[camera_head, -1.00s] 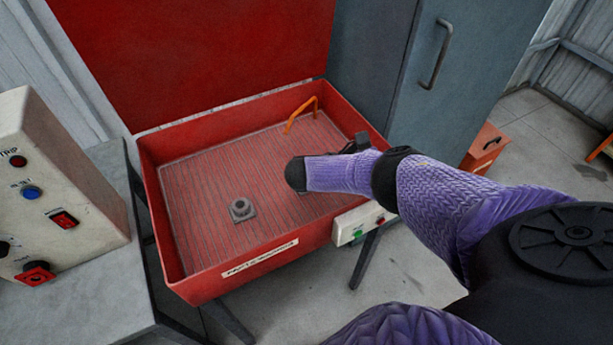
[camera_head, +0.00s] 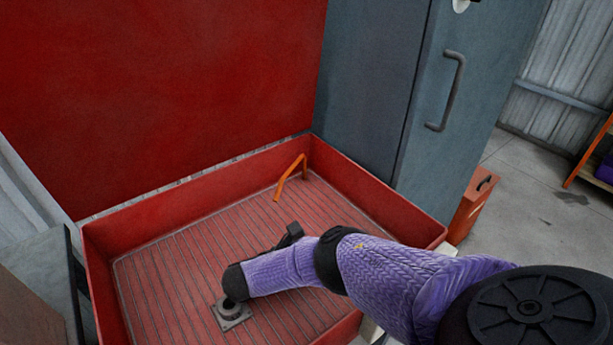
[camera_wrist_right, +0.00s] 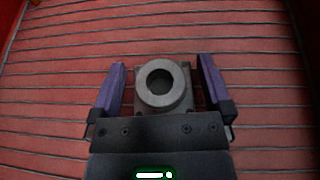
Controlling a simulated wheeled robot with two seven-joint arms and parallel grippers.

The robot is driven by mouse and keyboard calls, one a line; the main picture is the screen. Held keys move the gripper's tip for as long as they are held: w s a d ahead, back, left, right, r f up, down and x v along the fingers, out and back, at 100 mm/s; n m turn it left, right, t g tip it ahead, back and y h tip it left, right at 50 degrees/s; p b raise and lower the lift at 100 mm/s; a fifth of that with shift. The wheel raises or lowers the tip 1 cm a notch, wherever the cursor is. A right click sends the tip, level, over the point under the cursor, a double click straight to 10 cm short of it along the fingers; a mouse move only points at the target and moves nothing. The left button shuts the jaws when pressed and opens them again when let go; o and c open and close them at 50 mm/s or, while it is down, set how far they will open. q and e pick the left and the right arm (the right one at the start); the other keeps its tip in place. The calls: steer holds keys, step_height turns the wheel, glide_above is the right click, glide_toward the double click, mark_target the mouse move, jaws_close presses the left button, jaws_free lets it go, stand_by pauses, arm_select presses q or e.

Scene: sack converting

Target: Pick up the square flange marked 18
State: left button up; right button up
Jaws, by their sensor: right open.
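The square flange (camera_head: 232,312) is grey, with a round hollow boss on a square plate. It lies flat on the ribbed floor of the red bin. In the right wrist view the flange (camera_wrist_right: 162,86) sits between the two purple fingers of my right gripper (camera_wrist_right: 162,84), with a gap on each side. The gripper is open and holds nothing. In the head view my right arm reaches in from the right, and its dark end partly covers the flange; the fingers are hidden there. I cannot read a marking on the flange. My left gripper is out of view.
The red bin (camera_head: 379,205) has raised walls around its ribbed floor and a red panel behind it. A grey cabinet (camera_head: 440,110) stands close behind on the right. Bare floor surrounds the flange.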

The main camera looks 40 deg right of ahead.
steer(key=shift+d+f, duration=0.1)
steer(key=shift+d, duration=0.15)
jaws_close()
